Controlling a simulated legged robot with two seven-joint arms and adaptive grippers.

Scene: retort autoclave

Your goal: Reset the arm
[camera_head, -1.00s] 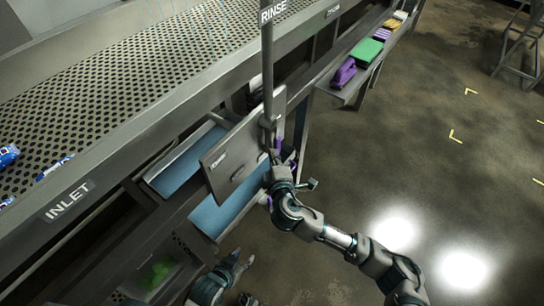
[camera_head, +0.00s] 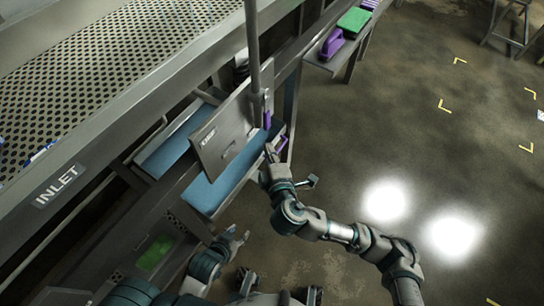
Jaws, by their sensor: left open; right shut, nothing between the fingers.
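My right arm comes in from the right in the head view. Its gripper (camera_head: 271,157) is shut and empty, close to the lower right of a grey metal panel (camera_head: 225,135). Small purple parts (camera_head: 267,119) show at the panel's right edge; I cannot tell whether the gripper touches any of them. My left gripper (camera_head: 236,238) is low in the picture, open and empty, below the blue-lined tray (camera_head: 215,190). Part of the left arm is cut off by the bottom edge.
A perforated metal bench with an INLET label (camera_head: 58,186) fills the left. A vertical pole (camera_head: 252,45) rises by the panel. A green item (camera_head: 154,253) sits on a lower shelf. A side shelf holds a purple brush (camera_head: 332,44) and a green pad (camera_head: 354,20). Open floor lies right.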

